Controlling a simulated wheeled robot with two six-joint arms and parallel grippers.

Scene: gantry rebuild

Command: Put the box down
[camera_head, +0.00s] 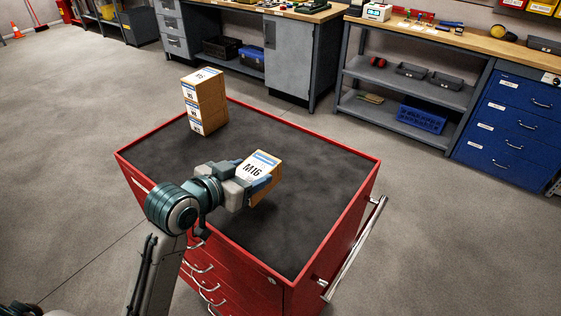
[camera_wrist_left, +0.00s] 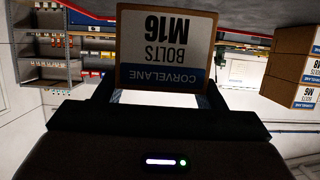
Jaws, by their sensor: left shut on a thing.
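A brown box with a white M16 label (camera_head: 262,163) is held in my left gripper (camera_head: 246,183), over the middle of the red cart's dark top (camera_head: 310,163). In the left wrist view the M16 bolts box (camera_wrist_left: 167,50) sits between the fingers, its label upside down. My left gripper is shut on it. I cannot tell whether the box touches the cart top. My right gripper is not in view.
A stack of several similar boxes (camera_head: 205,103) stands at the cart's far left corner; it also shows in the left wrist view (camera_wrist_left: 290,68). The cart top is clear to the right and front. A silver handle (camera_head: 354,250) is on the cart's right side. Workbenches stand behind.

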